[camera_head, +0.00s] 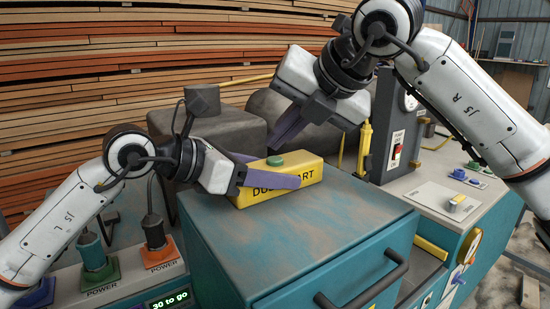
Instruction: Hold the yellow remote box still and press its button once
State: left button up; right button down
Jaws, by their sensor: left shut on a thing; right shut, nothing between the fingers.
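The yellow remote box (307,171) lies on top of the teal cabinet, with dark lettering that is partly hidden by a finger. Its round green button (274,160) is on the top face, toward the left end. My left gripper (285,174) is shut on the box, with one purple finger across its front side and the other behind it. My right gripper (277,142) is shut and empty. Its purple fingers point down and left, with the tips just above or behind the button; I cannot tell whether they touch it.
The teal cabinet (290,232) has a worn top and a dark handle (368,288) at the front. A panel with power plugs (155,246) stands at the left. A control console with a red switch (396,152) stands at the right. Stacked boards fill the back.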

aim_at(280, 161)
jog(key=shift+r, duration=2.5)
pick_arm(q)
jog(key=o, duration=1.9)
jog(key=shift+c, duration=0.2)
jog(key=shift+a, duration=0.1)
jog(key=shift+v, duration=2.4)
jog(key=shift+s, duration=0.1)
jog(key=v, duration=1.2)
